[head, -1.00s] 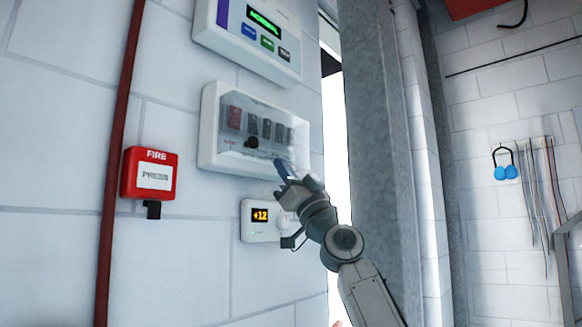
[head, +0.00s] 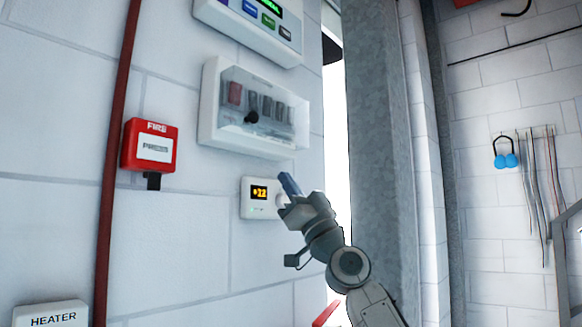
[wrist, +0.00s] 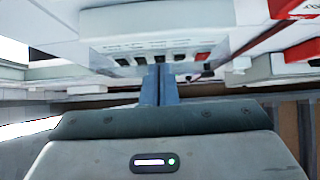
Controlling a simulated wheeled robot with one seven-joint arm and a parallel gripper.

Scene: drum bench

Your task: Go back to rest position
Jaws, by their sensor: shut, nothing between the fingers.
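My gripper (head: 290,185) is in the middle of the head view, in front of the white wall, with its blue fingers pointing up and left. The fingers look closed together and empty; they also show in the wrist view (wrist: 160,85). In the head view the fingers are just right of a small white thermostat (head: 257,198) with an orange display, and partly overlap its right side. I cannot tell the gap between them. Above is a breaker box (head: 228,130) with a clear cover, which also shows ahead of the fingers in the wrist view (wrist: 150,22).
A red fire call point (head: 150,146) is on the wall at left, beside a red vertical pipe (head: 117,150). A control panel (head: 245,28) is above the breaker box. A HEATER box (head: 50,314) is at bottom left. A grey metal column (head: 382,140) stands right of the arm.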

